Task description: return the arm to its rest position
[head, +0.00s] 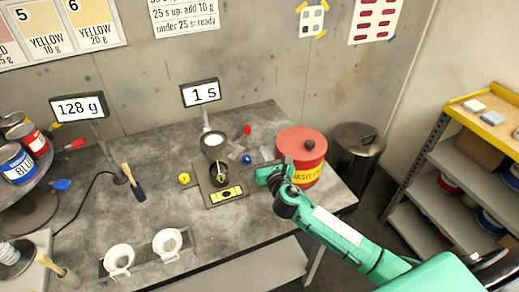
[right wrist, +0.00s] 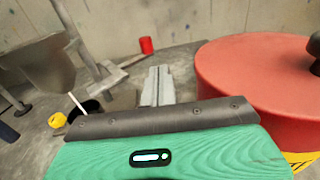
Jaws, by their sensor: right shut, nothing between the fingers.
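My right arm is green and reaches in from the lower right of the head view. Its right gripper (head: 264,172) is over the grey table (head: 110,192), just left of the red waste can (head: 302,150). In the right wrist view the gripper's fingers (right wrist: 158,84) are together with nothing between them. The red waste can (right wrist: 255,85) stands close on the right in that view; I cannot tell whether the gripper touches it. My left gripper does not show.
A viscosity cup stand (head: 216,160) stands left of the gripper. A red cylinder (right wrist: 146,45) and yellow knob (right wrist: 57,119) are nearby. Two white cups (head: 168,241) sit at the table's front. A dark bin (head: 356,150) and shelf rack (head: 455,160) stand to the right.

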